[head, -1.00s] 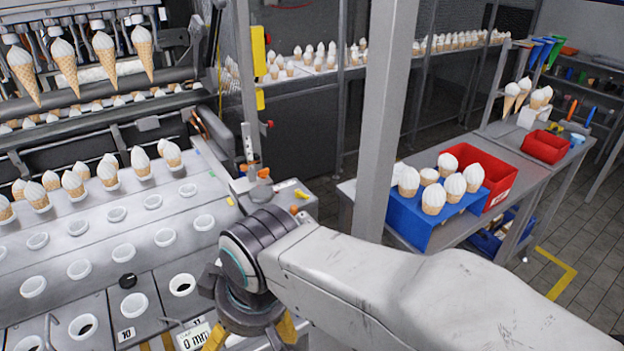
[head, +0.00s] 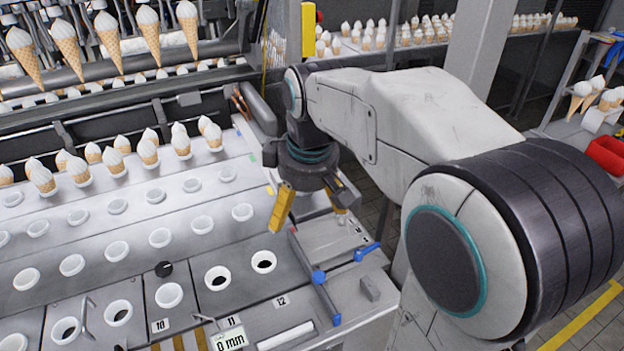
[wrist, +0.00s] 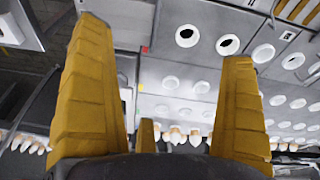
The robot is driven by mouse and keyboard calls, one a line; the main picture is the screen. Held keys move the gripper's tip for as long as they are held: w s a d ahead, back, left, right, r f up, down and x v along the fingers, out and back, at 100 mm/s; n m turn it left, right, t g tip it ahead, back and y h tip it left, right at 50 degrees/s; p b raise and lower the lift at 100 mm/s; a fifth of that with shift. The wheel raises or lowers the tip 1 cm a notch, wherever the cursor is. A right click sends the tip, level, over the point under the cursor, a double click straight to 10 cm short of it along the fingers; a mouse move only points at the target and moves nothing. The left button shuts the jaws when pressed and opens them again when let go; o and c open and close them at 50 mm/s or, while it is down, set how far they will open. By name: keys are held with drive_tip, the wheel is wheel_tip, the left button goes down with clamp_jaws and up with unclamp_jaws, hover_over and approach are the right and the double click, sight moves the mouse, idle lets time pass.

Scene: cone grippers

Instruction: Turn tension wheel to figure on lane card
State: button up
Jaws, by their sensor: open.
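My gripper (head: 312,205) is open and empty, above the right end of the lane machine. Its yellow fingers stand wide apart in the wrist view (wrist: 165,45), with only the machine top between them. A white card or readout reading "0 mm" (head: 230,340) is at the bottom edge, partly cut off. Lane labels 10 (head: 160,325), 11 (head: 233,320) and 12 (head: 282,300) are near it. No other target figure is readable.
Rows of white cup holders (head: 160,237) cover the deck, and ice cream cones (head: 147,152) stand in the back rows. A red bin (head: 607,155) is far right.

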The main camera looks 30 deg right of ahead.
drive_tip(key=w+d+n+p, duration=0.2)
drive_tip(key=w+d+n, duration=0.1)
drive_tip(key=w, duration=0.6)
drive_tip(key=w+d+f+n+g+p, duration=0.1)
drive_tip(key=w+d+f+n, duration=0.1)
drive_tip(key=w, duration=0.3)
drive_tip(key=w+d+f+n+p, duration=0.1)
drive_tip(key=w+d+f+n, duration=0.2)
drive_tip(key=w+f, duration=0.2)
drive_tip(key=w+d+f+n+g+p, duration=0.1)
drive_tip(key=w+d+f+n, duration=0.2)
drive_tip(key=w+f, duration=0.1)
drive_tip(key=shift+w+g, duration=0.3)
drive_tip(key=shift+w, duration=0.25)
drive_tip(key=shift+w+d+f+n, duration=0.1)
drive_tip(key=shift+f+n, duration=0.05)
drive_tip(key=shift+f, duration=0.3)
drive_tip(key=shift+d+f+n, duration=0.1)
drive_tip(key=shift+f+n, duration=0.05)
drive_tip(key=shift+f, duration=3.5)
drive_tip(key=c, duration=1.2)
